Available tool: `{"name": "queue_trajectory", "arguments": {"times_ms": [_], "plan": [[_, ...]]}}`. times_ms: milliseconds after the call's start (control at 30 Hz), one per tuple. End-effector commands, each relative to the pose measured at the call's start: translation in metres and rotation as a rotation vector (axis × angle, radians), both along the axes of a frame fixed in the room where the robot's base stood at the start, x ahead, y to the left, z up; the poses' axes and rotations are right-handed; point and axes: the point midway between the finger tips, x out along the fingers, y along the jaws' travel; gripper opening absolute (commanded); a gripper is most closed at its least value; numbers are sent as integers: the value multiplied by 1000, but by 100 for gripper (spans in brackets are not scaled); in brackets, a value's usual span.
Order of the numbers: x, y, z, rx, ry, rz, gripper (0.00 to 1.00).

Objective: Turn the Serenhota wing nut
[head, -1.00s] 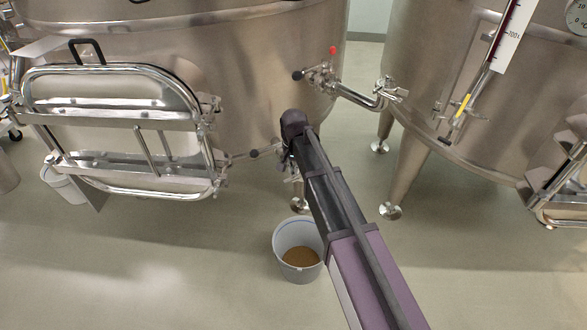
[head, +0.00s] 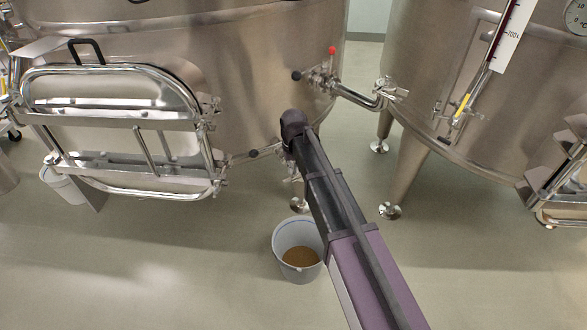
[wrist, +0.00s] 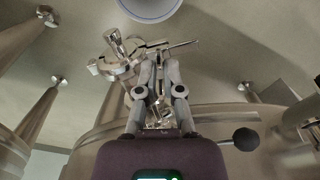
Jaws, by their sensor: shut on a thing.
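In the wrist view, my gripper (wrist: 158,55) is shut on a small metal part of a steel clamp fitting (wrist: 122,68) low on the vat. The fingertips cover most of the held part, which I take to be the wing nut; its wings cannot be made out clearly. A thin metal bar sticks out to the right just beyond the fingertips. In the head view my arm hides the gripper and the nut; only a bit of the outlet fitting (head: 291,166) shows left of the arm, under the vat (head: 250,80). No name label is readable.
A bucket (head: 283,240) with brown contents stands on the floor below the outlet. A steel hatch (head: 110,155) is to the left. A black-knobbed lever (head: 255,153) shows beside the arm, its knob also in the wrist view (wrist: 246,139). A pipe (head: 358,97) runs toward the right vat (head: 430,90).

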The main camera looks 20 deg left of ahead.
Motion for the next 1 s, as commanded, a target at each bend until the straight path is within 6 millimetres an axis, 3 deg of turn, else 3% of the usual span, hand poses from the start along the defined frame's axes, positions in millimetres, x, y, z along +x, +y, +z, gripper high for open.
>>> {"name": "queue_trajectory", "arguments": {"times_ms": [400, 433, 467, 1000], "plan": [[-1, 0, 0, -1, 1, 8, 0], [-1, 0, 0, -1, 1, 8, 18], [-1, 0, 0, -1, 1, 8, 24], [0, 0, 0, 0, 0, 5, 24]]}}
